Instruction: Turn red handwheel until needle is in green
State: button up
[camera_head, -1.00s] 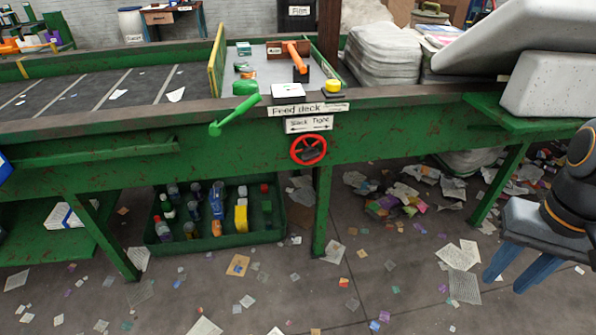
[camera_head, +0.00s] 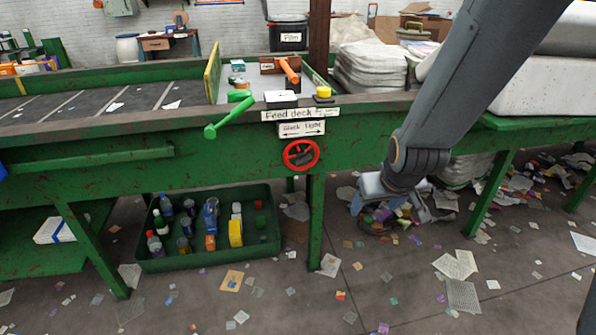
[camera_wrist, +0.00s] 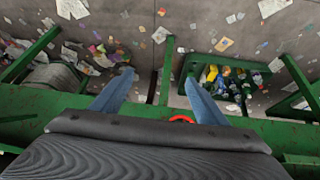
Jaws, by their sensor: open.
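The red handwheel (camera_head: 301,156) is on the front face of the green belt frame, below a paper sign reading "Slack" and "Tight" (camera_head: 301,129) with a double arrow. My gripper (camera_head: 391,211) is open and empty, to the right of the wheel and lower, apart from it. In the wrist view the two blue fingers (camera_wrist: 157,80) are spread wide. A red arc of the handwheel (camera_wrist: 181,119) shows near the base of the right finger, the rest hidden by my gripper. A small white-topped box (camera_head: 281,97) stands on the deck edge above; I cannot make out a needle or green zone.
A green lever (camera_head: 228,117) sticks out left of the wheel. A yellow button (camera_head: 323,92) sits on the deck edge. A green leg (camera_head: 316,225) stands below the wheel, with a green crate (camera_head: 262,247) of bottles beside it. Litter covers the floor.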

jog(key=w+a+f+n+t+y+b, duration=0.1)
jog(key=w+a+f+t+b, duration=0.25)
jog(key=w, duration=0.35)
jog(key=w+a+f+n+t+y+b, duration=0.1)
jog(key=w+a+f+n+t+b, duration=0.1)
jog(key=w+a, duration=0.35)
jog(key=n+t+y+b, duration=0.2)
jog(key=t+b, duration=0.3)
jog(key=t, duration=0.1)
send_near(304, 162)
jog(key=w, duration=0.3)
jog(key=shift+a+b+x, duration=0.2)
jog(key=shift+x, duration=1.7)
jog(key=shift+a+b+x, duration=0.15)
jog(key=shift+a+x, duration=0.05)
jog(key=shift+x, duration=1.7)
jog(key=shift+s, duration=0.1)
jog(key=c, duration=1.1)
jog(key=shift+o, duration=0.2)
jog(key=shift+n, duration=0.3)
